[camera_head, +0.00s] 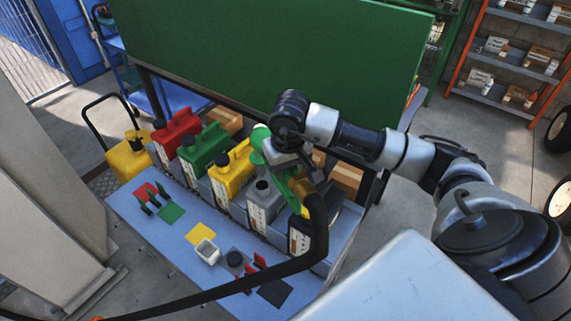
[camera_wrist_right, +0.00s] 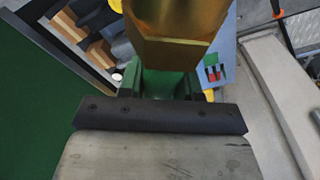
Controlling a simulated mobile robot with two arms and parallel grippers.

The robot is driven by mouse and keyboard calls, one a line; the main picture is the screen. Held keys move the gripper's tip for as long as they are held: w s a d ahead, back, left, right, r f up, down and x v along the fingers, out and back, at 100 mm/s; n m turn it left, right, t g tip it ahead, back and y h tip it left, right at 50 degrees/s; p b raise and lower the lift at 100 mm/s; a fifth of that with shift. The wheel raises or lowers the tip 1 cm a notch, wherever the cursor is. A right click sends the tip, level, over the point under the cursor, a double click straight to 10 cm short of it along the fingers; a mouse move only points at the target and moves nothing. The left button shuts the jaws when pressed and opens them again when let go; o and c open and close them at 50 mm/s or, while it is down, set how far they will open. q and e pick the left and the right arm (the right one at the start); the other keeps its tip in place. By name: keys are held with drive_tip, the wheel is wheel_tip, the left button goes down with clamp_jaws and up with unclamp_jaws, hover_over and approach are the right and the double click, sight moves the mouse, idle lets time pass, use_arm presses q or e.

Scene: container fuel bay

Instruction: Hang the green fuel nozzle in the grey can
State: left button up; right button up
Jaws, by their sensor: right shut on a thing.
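The green fuel nozzle (camera_head: 299,187) is held in my right gripper (camera_head: 284,158), above and just right of the grey can's mouth in the head view. A brass fitting joins it to a thick black hose (camera_head: 318,228). The grey can (camera_head: 266,198) stands in the row with its dark mouth uncovered. The nozzle looks clear of that mouth; its spout tip is hidden. In the right wrist view the nozzle's green body (camera_wrist_right: 168,84) sits between the jaws, behind the brass fitting (camera_wrist_right: 172,38). My left gripper is not in view.
Red (camera_head: 176,131), green (camera_head: 203,148) and yellow (camera_head: 231,173) cans stand left of the grey one, a black can to its right.

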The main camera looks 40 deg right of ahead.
sight(285, 183)
wheel_tip(285, 183, down, 3)
drive_tip(key=shift+w+f+b, duration=0.1)
drive_tip(key=shift+b, duration=0.55)
drive_tip(key=shift+a+f+b, duration=0.1)
drive_tip(key=shift+f+b, duration=0.15)
drive_tip(key=shift+b, duration=0.4)
drive_tip(key=shift+f+b, duration=0.25)
drive_tip(key=shift+b, duration=0.3)
drive_tip(key=shift+f+b, duration=1.5)
